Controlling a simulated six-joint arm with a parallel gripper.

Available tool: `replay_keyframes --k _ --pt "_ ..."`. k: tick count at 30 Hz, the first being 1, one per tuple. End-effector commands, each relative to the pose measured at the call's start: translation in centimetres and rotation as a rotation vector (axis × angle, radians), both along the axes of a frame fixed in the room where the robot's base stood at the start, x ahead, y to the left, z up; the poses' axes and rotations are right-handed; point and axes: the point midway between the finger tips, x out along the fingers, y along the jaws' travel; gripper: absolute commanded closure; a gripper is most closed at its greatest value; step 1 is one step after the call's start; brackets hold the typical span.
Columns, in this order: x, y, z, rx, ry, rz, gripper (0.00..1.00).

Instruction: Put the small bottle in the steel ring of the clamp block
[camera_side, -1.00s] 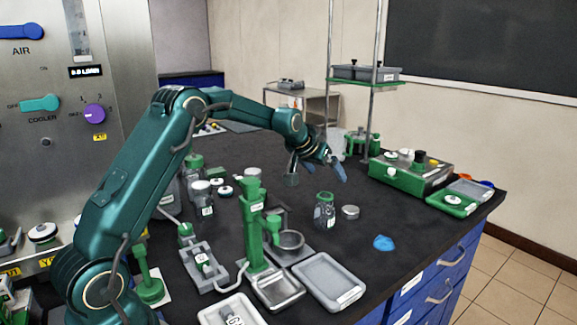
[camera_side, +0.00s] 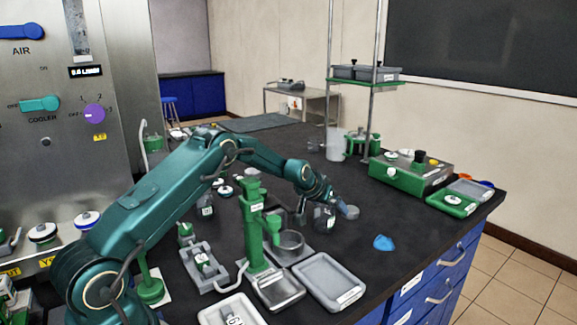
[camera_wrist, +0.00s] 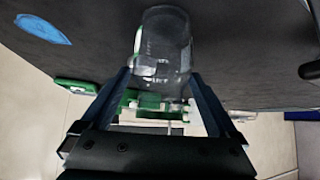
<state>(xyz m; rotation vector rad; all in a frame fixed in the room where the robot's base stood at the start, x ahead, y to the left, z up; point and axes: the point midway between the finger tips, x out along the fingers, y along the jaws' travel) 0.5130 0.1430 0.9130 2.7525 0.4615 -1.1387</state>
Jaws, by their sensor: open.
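The small clear bottle (camera_side: 325,223) stands upright on the dark bench, right of the steel ring, its upper part hidden by my gripper (camera_side: 326,204). In the wrist view, which looks upside down, a clear bottle (camera_wrist: 165,45) shows between and just beyond the fingers of my gripper (camera_wrist: 160,78). The jaws are open around its line; I cannot tell whether they touch it. The steel ring (camera_side: 303,245) sits low beside a green clamp (camera_side: 272,229) on a grey plate. The ring looks empty.
A tall green post (camera_side: 255,230) stands just left of the ring. A grey tray (camera_side: 345,293) lies in front. A round metal lid (camera_side: 350,212) is close to the bottle's right, and a blue item (camera_side: 383,243) lies farther right. The bench between them is clear.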

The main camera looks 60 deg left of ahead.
Motion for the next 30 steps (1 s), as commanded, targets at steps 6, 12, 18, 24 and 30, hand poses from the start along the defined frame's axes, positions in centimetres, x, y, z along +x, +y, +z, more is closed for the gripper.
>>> replay_keyframes --k 6,12,18,24,30 --pt "0.25 0.09 -0.34 0.000 0.001 -0.001 0.05" --pt "0.25 0.10 -0.33 0.000 0.001 -0.001 0.09" --pt "0.25 0.09 -0.32 0.000 0.001 -0.001 0.85" --pt "0.19 0.06 -0.42 -0.001 0.004 -0.001 1.00" --pt "0.12 0.05 -0.49 -0.002 0.008 -0.001 1.00"
